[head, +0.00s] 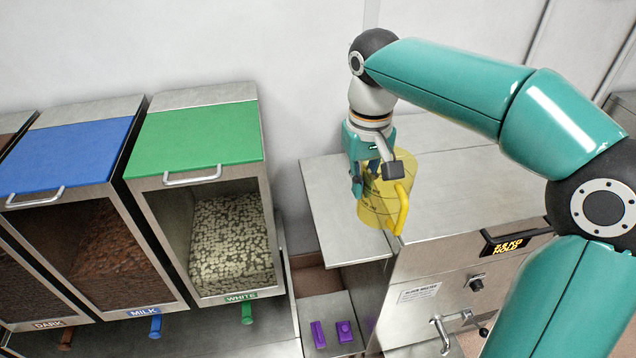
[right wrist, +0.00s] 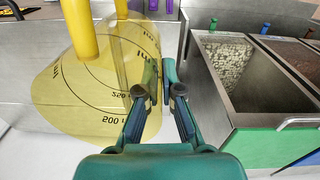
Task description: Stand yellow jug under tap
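The yellow see-through jug (head: 378,212) has measuring marks and a solid yellow handle on its right in the head view. It is upright, over the steel top near its front edge; I cannot tell whether it touches the top. My right gripper (head: 366,180) is at the jug's left wall. In the right wrist view its fingers (right wrist: 158,88) are close together with the wall of the jug (right wrist: 85,105) between them, one finger seen through yellow. A silver tap with a lever (head: 440,330) is on the steel machine's front, lower right. My left gripper is not in view.
The steel machine (head: 455,262) has a lit display and a dark knob. A lower steel shelf (head: 330,310) holds two small purple items. Bins with blue and green lids (head: 195,140) stand at left, labelled dark, milk and white. Bare steel top lies left of the jug.

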